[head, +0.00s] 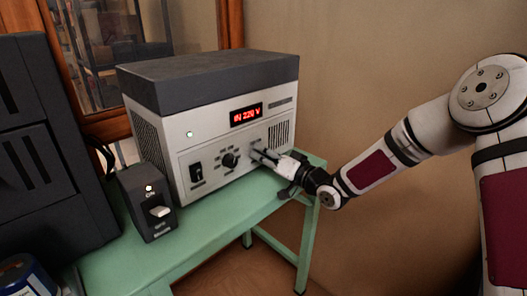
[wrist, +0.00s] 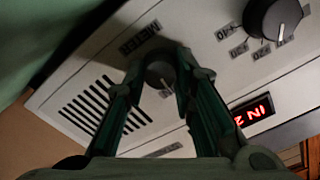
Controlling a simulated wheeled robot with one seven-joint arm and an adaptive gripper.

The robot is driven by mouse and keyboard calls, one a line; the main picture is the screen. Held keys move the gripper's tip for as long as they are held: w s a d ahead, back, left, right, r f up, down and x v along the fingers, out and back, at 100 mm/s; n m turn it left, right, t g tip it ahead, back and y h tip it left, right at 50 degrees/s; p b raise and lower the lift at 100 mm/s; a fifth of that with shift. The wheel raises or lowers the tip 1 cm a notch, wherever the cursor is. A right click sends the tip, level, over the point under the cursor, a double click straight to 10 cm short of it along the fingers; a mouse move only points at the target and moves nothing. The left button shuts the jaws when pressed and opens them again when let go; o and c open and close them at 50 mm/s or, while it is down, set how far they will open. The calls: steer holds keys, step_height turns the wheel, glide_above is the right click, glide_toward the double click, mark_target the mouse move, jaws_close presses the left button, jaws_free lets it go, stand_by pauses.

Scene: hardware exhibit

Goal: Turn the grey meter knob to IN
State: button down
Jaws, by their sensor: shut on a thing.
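The grey meter knob (wrist: 160,73) is on the white front panel of the power unit (head: 185,165), by a label that appears to read METER. My gripper (head: 262,156) reaches the panel from the right. In the wrist view my gripper (wrist: 162,68) has one finger on each side of the knob, shut on it. A light pointer line shows on the knob; its exact setting is hard to tell. In the head view the fingers mostly hide this knob. The red display (head: 246,115) reads IN 220 V and shows partly in the wrist view (wrist: 252,109).
A small black switch box (head: 143,205) stands on the green table (head: 215,220). A dark cabinet (head: 45,150) is at left. Vent slots (wrist: 95,112) flank the meter knob.

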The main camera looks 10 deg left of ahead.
steer(key=shift+m+p, duration=0.45)
steer(key=shift+m, duration=0.85)
steer(key=c, duration=1.3)
jaws_free()
steer(key=shift+c, duration=0.2)
steer(key=shift+d, duration=0.1)
steer(key=v, duration=1.2)
steer(key=shift+f, duration=0.15)
